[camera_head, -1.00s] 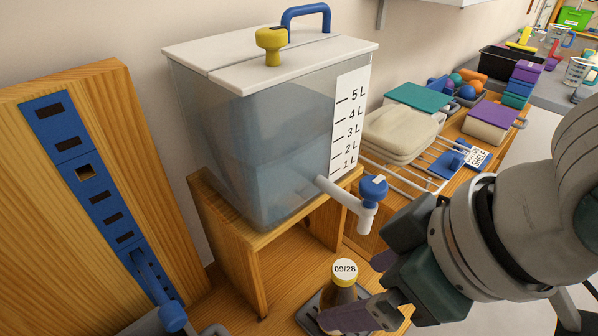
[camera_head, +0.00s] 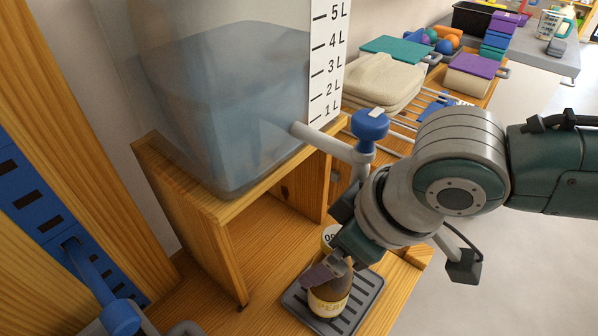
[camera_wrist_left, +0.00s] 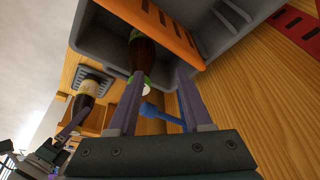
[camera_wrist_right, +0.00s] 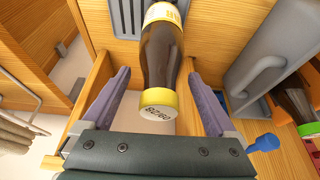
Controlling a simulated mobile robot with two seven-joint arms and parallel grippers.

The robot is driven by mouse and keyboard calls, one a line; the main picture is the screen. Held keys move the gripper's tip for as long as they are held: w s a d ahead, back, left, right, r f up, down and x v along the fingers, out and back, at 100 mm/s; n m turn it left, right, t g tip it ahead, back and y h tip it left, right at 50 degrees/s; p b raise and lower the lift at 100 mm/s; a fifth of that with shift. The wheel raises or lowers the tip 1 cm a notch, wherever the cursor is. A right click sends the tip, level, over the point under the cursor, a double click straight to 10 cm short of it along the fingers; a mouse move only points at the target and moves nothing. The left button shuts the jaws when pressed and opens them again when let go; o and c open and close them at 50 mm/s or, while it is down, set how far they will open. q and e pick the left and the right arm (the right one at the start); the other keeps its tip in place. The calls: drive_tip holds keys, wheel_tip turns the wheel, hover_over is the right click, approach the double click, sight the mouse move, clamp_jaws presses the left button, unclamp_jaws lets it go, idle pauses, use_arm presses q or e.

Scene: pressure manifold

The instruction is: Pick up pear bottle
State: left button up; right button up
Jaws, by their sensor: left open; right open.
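A brown bottle (camera_head: 330,301) with a cream-yellow label, only partly readable, stands upright on a dark slotted drip tray (camera_head: 362,290) below the spigot. Its cap reads 09/28. My right gripper (camera_head: 326,274) is over the bottle, with one finger in front of it. In the right wrist view the bottle (camera_wrist_right: 161,50) lies between the two spread fingers (camera_wrist_right: 158,76), with visible gaps beside the cap. My left gripper (camera_wrist_left: 159,77) is open and empty. It faces a dark bottle (camera_wrist_left: 142,53) with a green band in a grey bin (camera_wrist_left: 100,42).
The tank (camera_head: 240,90) stands on a wooden stand (camera_head: 185,205) behind the bottle. A wooden panel with a blue lever (camera_head: 92,280) is at left. A wire rack and lidded boxes stand beyond.

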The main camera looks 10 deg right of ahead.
drive_tip(key=shift+x, duration=1)
drive_tip(key=shift+r, duration=0.1)
clamp_jaws()
drive_tip(key=shift+d, duration=0.1)
idle(0.5)
